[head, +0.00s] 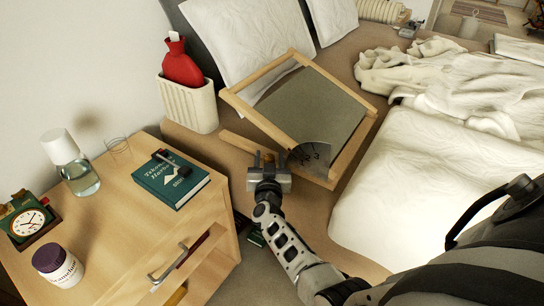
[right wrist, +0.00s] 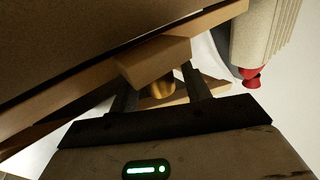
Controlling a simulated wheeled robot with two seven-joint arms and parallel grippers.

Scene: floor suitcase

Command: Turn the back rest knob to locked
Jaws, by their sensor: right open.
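The back rest (head: 312,105) is a wooden frame with a grey-brown panel, propped at a tilt on the bed by the pillows. A dark, fan-shaped marked plate (head: 314,155) is at its near lower corner; its marks are too small to read. My right gripper (head: 268,162) is open at the near end of the frame's wooden side bar. In the right wrist view, a brass-coloured knob (right wrist: 162,88) shows between the open fingers, partly behind a wooden block (right wrist: 154,60). I cannot tell whether a finger touches it, nor its setting. My left gripper is out of view.
The nightstand (head: 125,225) on the left holds a book (head: 170,180), carafe (head: 78,175), clock (head: 28,218) and jar (head: 58,265). Its drawer stands partly open. A ribbed white bin (head: 188,103) with a red hot-water bottle (head: 181,65) is behind. White bedding (head: 430,170) lies right.

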